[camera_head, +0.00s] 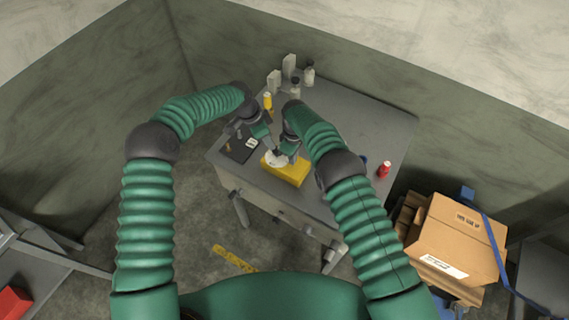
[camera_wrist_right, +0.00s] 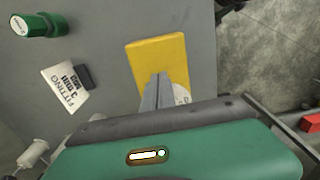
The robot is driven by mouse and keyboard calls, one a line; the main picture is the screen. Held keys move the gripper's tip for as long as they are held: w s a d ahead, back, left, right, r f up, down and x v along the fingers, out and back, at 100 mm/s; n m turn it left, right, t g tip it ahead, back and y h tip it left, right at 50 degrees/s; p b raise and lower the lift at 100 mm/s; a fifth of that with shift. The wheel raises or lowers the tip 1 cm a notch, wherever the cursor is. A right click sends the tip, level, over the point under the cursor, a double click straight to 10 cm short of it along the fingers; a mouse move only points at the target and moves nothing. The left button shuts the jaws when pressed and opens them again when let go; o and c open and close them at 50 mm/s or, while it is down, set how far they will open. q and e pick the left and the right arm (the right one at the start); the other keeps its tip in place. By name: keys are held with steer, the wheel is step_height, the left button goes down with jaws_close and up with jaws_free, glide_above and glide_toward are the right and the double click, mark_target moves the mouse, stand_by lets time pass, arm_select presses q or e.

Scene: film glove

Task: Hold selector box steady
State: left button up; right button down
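A yellow box (camera_head: 291,172), which I take to be the selector box, lies near the table's front edge. A white round part (camera_head: 275,160) sits at its left end. In the right wrist view the yellow box (camera_wrist_right: 160,55) lies beyond my fingers, with the white part (camera_wrist_right: 182,93) partly hidden behind them. My right gripper (camera_head: 288,157) is over the box; its fingers (camera_wrist_right: 156,92) look closed together, with nothing visible between them. Whether they touch the box is unclear. My left gripper (camera_head: 274,151) points down beside the box's left end; its fingers are too small to read.
The grey table (camera_head: 360,125) holds a dark plate (camera_head: 238,150), a yellow can (camera_head: 267,100), several grey bottles and blocks at the back, and a red can (camera_head: 384,169). A white fitting label (camera_wrist_right: 66,88) lies near a green cylinder (camera_wrist_right: 37,25). A cardboard box (camera_head: 455,240) stands right.

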steer(key=shift+f, duration=0.15)
steer(key=shift+f, duration=0.75)
stand_by(0.3)
